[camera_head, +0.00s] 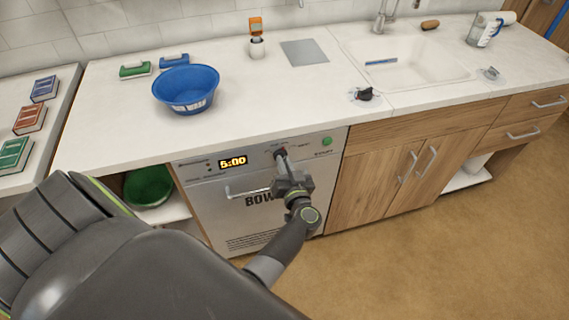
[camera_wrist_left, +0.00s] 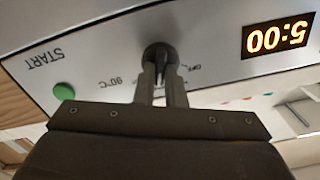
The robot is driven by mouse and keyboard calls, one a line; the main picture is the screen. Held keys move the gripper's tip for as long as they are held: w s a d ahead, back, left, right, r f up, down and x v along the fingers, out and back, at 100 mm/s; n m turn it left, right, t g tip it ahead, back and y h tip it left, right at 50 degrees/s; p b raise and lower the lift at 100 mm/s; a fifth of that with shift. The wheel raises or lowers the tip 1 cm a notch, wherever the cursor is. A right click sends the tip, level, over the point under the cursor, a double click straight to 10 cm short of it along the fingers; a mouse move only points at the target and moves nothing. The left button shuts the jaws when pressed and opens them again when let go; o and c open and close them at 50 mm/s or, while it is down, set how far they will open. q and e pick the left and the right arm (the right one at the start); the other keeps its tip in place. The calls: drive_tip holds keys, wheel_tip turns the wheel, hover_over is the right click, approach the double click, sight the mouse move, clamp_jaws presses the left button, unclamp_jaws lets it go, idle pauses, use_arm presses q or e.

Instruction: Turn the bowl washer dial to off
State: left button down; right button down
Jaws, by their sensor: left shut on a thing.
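The bowl washer (camera_head: 262,212) is a pale grey front-loading machine under the counter, with an orange 5:00 display (camera_head: 233,162) and a green start button (camera_head: 327,141). Its dark dial (camera_head: 279,154) sits on the panel between them. My left gripper (camera_head: 284,162) is shut on the dial. The left wrist view, upside down, shows the dial (camera_wrist_left: 160,56) between the two fingers, with the OFF and 90°C marks beside it. The fingers partly hide the dial, and I cannot tell exactly which mark its pointer faces. My right gripper is not in view.
A washer handle (camera_head: 247,192) juts out below the panel near my gripper. A blue bowl (camera_head: 186,89) stands on the counter above, and a green bowl (camera_head: 148,186) is on the shelf at left. A sink (camera_head: 405,60) and wooden cabinets lie to the right. The floor at right is clear.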

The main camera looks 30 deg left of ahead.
use_arm(q)
drive_tip(key=shift+n, duration=0.4)
drive_tip(key=shift+s+a+f+n, duration=0.1)
drive_tip(key=shift+n, duration=3.7)
drive_tip(key=shift+s+a+f+n, duration=0.1)
drive_tip(key=shift+n, duration=3.7)
drive_tip(key=shift+d, duration=0.1)
drive_tip(key=c, duration=1.5)
unclamp_jaws()
